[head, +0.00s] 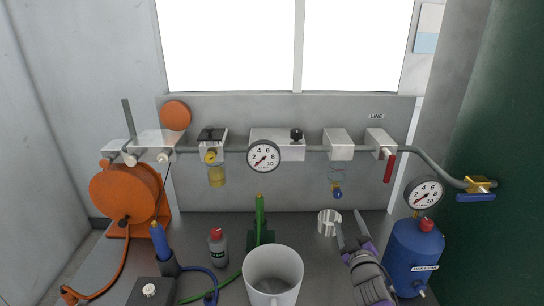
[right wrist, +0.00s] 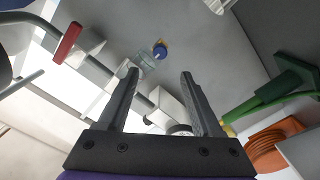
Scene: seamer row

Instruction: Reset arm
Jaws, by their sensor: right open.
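My right gripper (head: 351,216) is in the right half of the head view, above the grey bench. It is open, its two fingers pointing away towards the back panel. In the right wrist view the gripper (right wrist: 159,75) has its fingers well apart, with nothing held between them. A silver ring-shaped can (head: 329,222) is just left of the fingers in the head view; I cannot tell whether they touch. My left gripper is not in view.
A white cup (head: 273,272) stands left of my right arm, a blue tank (head: 416,252) right of it. A pipe with a gauge (head: 264,156), a clear bowl (head: 337,177) and a red lever (head: 389,167) runs behind. An orange reel (head: 128,193) is left.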

